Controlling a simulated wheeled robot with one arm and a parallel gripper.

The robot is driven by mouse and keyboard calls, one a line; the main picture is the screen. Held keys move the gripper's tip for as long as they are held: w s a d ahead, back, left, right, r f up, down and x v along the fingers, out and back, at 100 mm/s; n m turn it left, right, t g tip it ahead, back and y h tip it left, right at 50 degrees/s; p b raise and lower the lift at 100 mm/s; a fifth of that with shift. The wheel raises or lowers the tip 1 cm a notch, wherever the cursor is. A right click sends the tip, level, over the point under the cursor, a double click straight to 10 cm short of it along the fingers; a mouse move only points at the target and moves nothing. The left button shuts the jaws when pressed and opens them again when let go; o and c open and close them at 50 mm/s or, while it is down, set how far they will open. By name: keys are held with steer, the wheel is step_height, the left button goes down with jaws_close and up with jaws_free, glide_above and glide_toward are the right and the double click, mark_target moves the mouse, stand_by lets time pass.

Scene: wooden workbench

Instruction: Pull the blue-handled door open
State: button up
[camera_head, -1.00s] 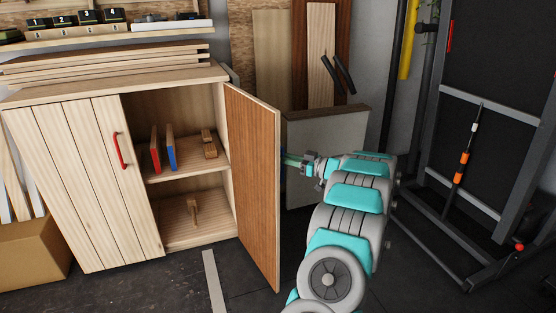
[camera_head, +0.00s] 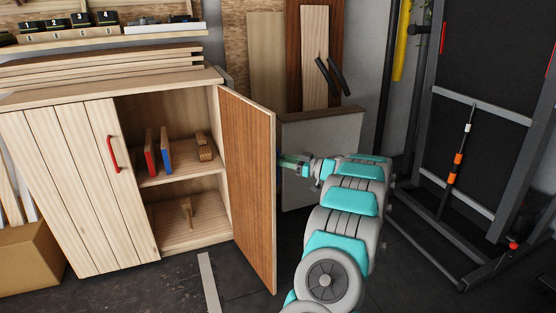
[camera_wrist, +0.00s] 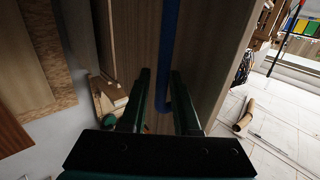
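The blue-handled door (camera_head: 248,180) stands wide open on the right side of the wooden cabinet (camera_head: 60,100), its brown inner face toward the head camera. Its blue handle is on the far face, mostly hidden in the head view. In the wrist view the blue handle (camera_wrist: 168,50) runs lengthwise along the door's outer face (camera_wrist: 205,60). My gripper (camera_wrist: 160,85) has its two dark fingers apart, one on each side of the handle. The handle lies close to the right finger, with a gap at the left one. In the head view my gripper (camera_head: 290,162) is beside the door's free edge.
The red-handled door (camera_head: 80,180) is closed. Boards and a pale panel (camera_head: 325,150) stand behind my arm. A black metal rack (camera_head: 480,130) is at right.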

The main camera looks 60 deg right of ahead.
steer(key=s, duration=0.7)
steer(key=shift+s+d+b, duration=0.2)
steer(key=shift+s+b, duration=0.2)
steer(key=shift+b, duration=0.05)
